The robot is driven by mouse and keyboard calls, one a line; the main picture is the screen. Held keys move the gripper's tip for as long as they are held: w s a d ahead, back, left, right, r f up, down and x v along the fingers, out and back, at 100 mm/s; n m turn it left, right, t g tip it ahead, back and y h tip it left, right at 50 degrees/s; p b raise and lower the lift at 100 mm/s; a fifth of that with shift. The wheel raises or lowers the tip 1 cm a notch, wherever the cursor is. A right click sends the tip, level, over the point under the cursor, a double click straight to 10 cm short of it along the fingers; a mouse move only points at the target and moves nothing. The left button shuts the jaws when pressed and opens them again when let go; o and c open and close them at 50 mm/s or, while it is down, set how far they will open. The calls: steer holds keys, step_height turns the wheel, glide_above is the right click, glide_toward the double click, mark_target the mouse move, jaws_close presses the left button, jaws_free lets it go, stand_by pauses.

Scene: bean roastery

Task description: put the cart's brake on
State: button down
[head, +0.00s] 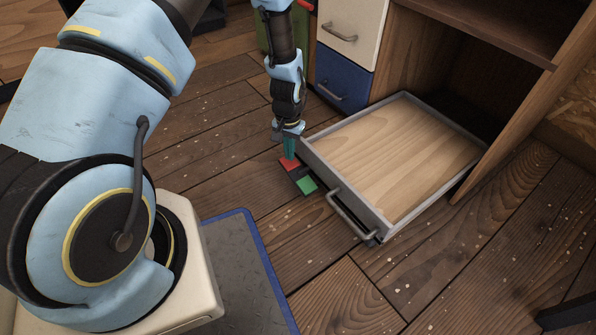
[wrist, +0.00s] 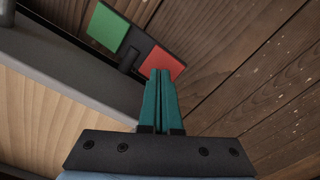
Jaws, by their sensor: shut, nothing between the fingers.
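The cart (head: 395,160) is low, with a pale wooden bed in a grey frame and a bar handle (head: 352,216) at its front. Its brake is a dark rocker pedal at the left side of the frame, with a red pad (head: 289,166) and a green pad (head: 307,185). In the wrist view the red pad (wrist: 163,64) is right at my fingertips and the green pad (wrist: 108,27) is farther up left. My gripper (head: 289,155) is shut and empty, teal fingers pointing down at the red pad. I cannot tell whether they touch, or which pad is lower.
The cart's back end is inside an open wooden cabinet bay (head: 480,60). Cream and blue drawers (head: 342,82) stand left of the bay, behind my gripper. A grey mat with a blue edge (head: 245,270) lies in front. Plank floor with pale specks is open left of the cart.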

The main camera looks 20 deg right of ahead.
steer(key=shift+f+b, duration=0.65)
steer(key=shift+f, duration=0.6)
stand_by(0.8)
steer(key=shift+r+p, duration=3.1)
steer(key=shift+r, duration=0.4)
